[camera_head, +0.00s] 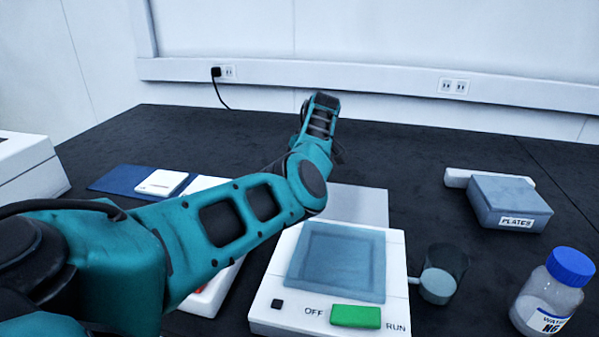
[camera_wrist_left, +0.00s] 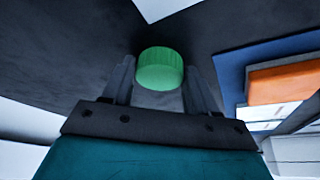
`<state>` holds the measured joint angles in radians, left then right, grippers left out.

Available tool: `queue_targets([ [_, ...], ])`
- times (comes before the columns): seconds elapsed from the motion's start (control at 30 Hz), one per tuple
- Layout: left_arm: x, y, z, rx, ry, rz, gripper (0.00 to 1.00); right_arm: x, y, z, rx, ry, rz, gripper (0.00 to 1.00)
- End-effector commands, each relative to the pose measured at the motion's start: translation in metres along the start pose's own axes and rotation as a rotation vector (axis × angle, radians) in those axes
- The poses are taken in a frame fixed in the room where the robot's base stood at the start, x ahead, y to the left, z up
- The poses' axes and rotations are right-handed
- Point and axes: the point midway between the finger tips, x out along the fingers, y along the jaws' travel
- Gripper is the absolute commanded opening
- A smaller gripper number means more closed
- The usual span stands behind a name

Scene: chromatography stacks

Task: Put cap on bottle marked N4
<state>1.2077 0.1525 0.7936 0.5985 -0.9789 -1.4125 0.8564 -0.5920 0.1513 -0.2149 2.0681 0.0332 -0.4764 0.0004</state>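A green ribbed cap (camera_wrist_left: 160,70) shows in the left wrist view, between the two fingertips of my left gripper (camera_wrist_left: 160,75). The fingers appear closed against its sides, with the round top visible. In the head view my left arm reaches across the table, and its fingers and the cap cannot be made out. A clear bottle (camera_head: 548,303) with a blue cap (camera_head: 571,266) stands at the lower right; its label seems to read "WATER" and "N6" or "NG". No bottle readable as N4 shows. My right gripper is not in view.
A white device (camera_head: 283,262) with a blue-grey plate and green switch stands front centre. A grey beaker (camera_head: 440,282) is beside it. A grey box (camera_head: 510,200) marked "PLATES" is at right. A blue mat (camera_head: 120,179) lies at left. The back table is clear.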

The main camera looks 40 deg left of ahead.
Motion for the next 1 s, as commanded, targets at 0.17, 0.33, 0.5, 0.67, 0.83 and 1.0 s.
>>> queue_targets([
  [0.17, 0.0, 0.0, 0.0, 0.0, 0.0, 0.0, 0.41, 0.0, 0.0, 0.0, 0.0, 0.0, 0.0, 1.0],
  [0.33, 0.0, 0.0, 0.0, 0.0, 0.0, 0.0, 0.25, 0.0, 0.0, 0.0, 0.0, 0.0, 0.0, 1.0],
  [0.5, 0.0, 0.0, 0.0, 0.0, 0.0, 0.0, 0.25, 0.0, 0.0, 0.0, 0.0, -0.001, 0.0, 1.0],
  [0.67, -0.004, 0.0, -0.002, 0.0, 0.0, 0.0, 0.25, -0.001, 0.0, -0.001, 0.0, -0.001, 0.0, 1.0],
  [0.83, -0.021, 0.0, -0.009, 0.0, 0.002, 0.001, 0.25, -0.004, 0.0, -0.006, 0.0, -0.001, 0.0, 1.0],
  [1.0, -0.052, 0.001, -0.022, -0.002, 0.002, 0.004, 0.25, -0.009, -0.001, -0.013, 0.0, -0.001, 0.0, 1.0],
])
